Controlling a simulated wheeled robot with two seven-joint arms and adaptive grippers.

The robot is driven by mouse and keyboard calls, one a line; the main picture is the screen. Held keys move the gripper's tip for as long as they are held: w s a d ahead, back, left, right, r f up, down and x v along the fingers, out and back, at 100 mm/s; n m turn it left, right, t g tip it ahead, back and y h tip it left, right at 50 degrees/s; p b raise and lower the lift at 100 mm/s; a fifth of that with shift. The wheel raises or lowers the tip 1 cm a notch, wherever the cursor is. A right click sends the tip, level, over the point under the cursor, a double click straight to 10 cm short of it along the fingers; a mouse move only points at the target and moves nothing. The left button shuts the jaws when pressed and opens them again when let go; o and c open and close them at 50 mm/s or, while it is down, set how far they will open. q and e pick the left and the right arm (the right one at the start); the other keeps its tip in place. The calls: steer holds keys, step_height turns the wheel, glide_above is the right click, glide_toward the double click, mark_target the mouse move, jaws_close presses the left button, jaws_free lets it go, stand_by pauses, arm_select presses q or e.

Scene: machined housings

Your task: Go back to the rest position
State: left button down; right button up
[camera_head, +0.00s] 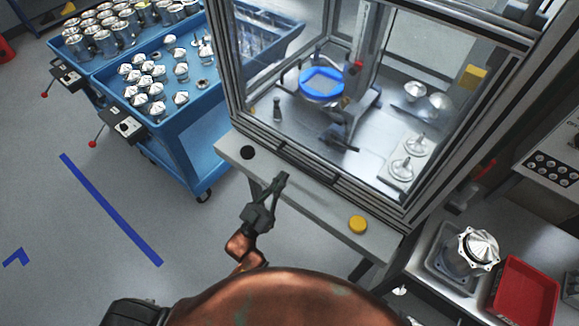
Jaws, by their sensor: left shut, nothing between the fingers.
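My left gripper (281,180) is dark grey and sits in front of the machine cabinet, over the near ledge. Its fingers are together with nothing between them. It points up toward the cabinet's lower frame; I cannot tell whether it touches the ledge. Part of my copper-coloured arm (243,247) shows below it. My right gripper is not in view.
A light ledge (318,210) with a yellow button (358,224) and a black button (247,152) runs along the glazed cabinet (300,60). Blue carts (180,130) with metal parts stand left. A red bin (524,291) and a metal housing (478,250) are at right.

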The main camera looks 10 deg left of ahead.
arm_select(q)
steer(key=shift+v, duration=1.9)
steer(key=shift+s+r, duration=0.1)
